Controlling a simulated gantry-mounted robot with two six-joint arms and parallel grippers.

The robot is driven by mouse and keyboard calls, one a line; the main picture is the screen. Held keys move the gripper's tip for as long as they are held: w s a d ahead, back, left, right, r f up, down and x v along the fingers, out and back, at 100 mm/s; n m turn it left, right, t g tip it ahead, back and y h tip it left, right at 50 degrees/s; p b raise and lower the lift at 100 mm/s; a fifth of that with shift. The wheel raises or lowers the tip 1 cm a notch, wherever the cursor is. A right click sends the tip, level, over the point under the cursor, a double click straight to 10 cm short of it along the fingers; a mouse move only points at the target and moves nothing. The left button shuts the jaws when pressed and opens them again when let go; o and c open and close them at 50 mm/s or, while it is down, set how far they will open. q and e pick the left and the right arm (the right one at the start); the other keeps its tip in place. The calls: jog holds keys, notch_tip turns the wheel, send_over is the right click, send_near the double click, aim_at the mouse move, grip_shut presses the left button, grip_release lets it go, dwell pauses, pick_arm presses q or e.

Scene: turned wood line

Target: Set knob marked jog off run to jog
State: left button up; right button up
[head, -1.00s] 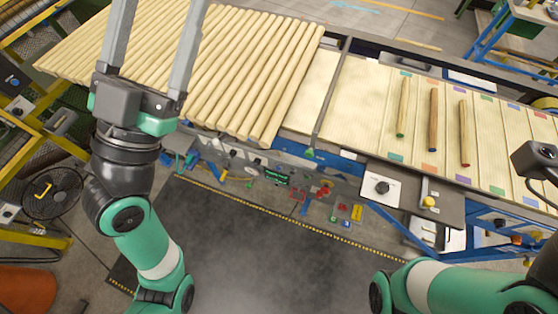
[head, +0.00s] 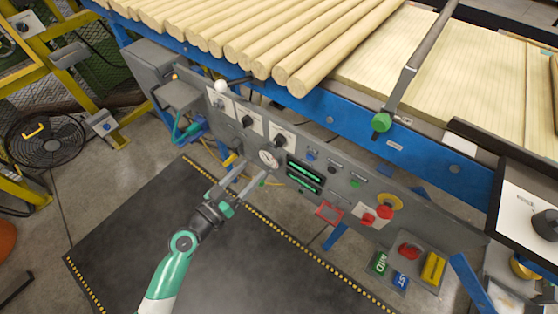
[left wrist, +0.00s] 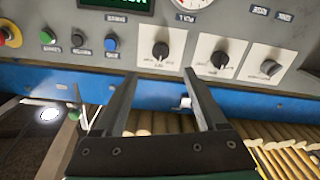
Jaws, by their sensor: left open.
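Several dark rotary knobs sit on white plates on the grey control panel (head: 335,178). In the head view I see one knob (head: 247,121) and another (head: 280,140) above the gauge, and a separate knob (head: 545,222) at the right edge. The left wrist view shows three panel knobs upside down: one (left wrist: 160,50), one (left wrist: 219,58) and one (left wrist: 270,67). Their lettering is too small to tell which reads jog off run. My left gripper (head: 254,170) is open and empty, in front of the panel; its fingers (left wrist: 160,78) point toward the first knob, apart from it. My right gripper is out of view.
The panel also holds a round gauge (head: 268,158), a green display (head: 305,177), small buttons and a red emergency button (head: 385,211). A white-ball lever (head: 221,87) stands at its upper left. Wooden rods (head: 290,45) lie above. The dark floor mat (head: 220,260) is clear.

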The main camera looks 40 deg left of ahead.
aim_at(275, 145)
pick_arm(q)
jog(key=w, duration=0.4)
jog(key=w+a, duration=0.1)
jog(key=w, duration=0.7)
jog(key=shift+a+r, duration=0.15)
jog(key=shift+a, duration=0.1)
jog(key=shift+c, duration=0.3)
grip_shut()
